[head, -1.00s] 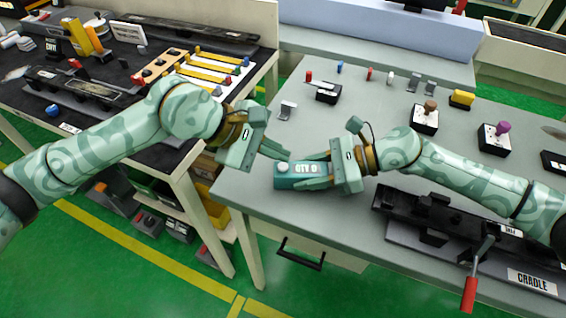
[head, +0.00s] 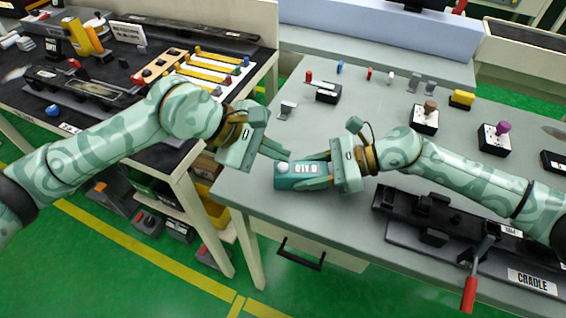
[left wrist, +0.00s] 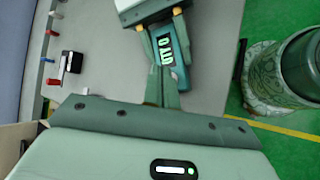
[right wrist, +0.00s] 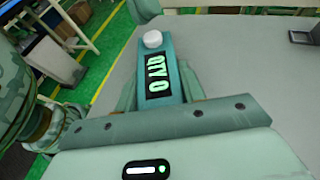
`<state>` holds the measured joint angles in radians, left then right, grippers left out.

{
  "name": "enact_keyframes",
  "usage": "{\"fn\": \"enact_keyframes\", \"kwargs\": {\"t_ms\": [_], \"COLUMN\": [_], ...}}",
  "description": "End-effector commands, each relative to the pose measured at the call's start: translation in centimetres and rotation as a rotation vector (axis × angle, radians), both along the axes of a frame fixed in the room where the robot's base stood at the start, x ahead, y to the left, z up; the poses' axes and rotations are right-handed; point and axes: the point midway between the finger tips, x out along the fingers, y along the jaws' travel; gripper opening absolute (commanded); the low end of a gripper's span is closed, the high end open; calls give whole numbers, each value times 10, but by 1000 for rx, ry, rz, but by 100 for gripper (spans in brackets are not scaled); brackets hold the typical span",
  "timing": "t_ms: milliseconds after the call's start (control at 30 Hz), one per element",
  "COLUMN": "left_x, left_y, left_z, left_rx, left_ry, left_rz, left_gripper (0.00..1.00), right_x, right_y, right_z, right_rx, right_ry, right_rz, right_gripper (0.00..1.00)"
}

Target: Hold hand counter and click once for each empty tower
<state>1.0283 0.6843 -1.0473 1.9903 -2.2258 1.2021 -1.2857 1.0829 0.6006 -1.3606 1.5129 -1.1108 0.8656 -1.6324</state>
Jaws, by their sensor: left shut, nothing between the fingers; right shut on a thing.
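The hand counter (head: 288,182) is a teal box with a white round button (right wrist: 152,39) on one end and a lit display (right wrist: 157,74) reading QTY 0. My right gripper (head: 318,170) is shut on the counter, holding it near the table's front left; its fingers flank the box in the right wrist view. My left gripper (head: 286,156) is shut and empty, its fingertips just beside and above the button end. Whether they touch the button I cannot tell. I cannot clearly make out which things are the towers.
A black cradle fixture (head: 440,225) with a red-handled lever lies at front right. A dark bench (head: 150,155) with coloured rods stands left.

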Motion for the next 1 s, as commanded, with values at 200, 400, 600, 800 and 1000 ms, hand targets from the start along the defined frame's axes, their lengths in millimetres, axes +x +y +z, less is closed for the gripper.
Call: {"fn": "enact_keyframes", "kwargs": {"t_ms": [200, 400, 600, 800, 1000], "left_x": [0, 0, 0, -1, -1], "left_y": [0, 0, 0, 0, 0], "left_z": [0, -6, -8, -8, -10], "left_rx": [0, 0, 0, 0, 0], "left_ry": [0, 0, 0, 0, 0], "left_rz": [0, 0, 0, 0, 0], "left_gripper": [0, 0, 0, 0, 0], "right_x": [0, 0, 0, 0, 0], "right_y": [0, 0, 0, 0, 0], "right_z": [0, 0, 0, 0, 0], "right_rx": [0, 1, 0, 0, 1], "right_ry": [0, 0, 0, 0, 0], "right_rz": [0, 0, 0, 0, 0], "right_gripper": [14, 14, 14, 14, 14]}}
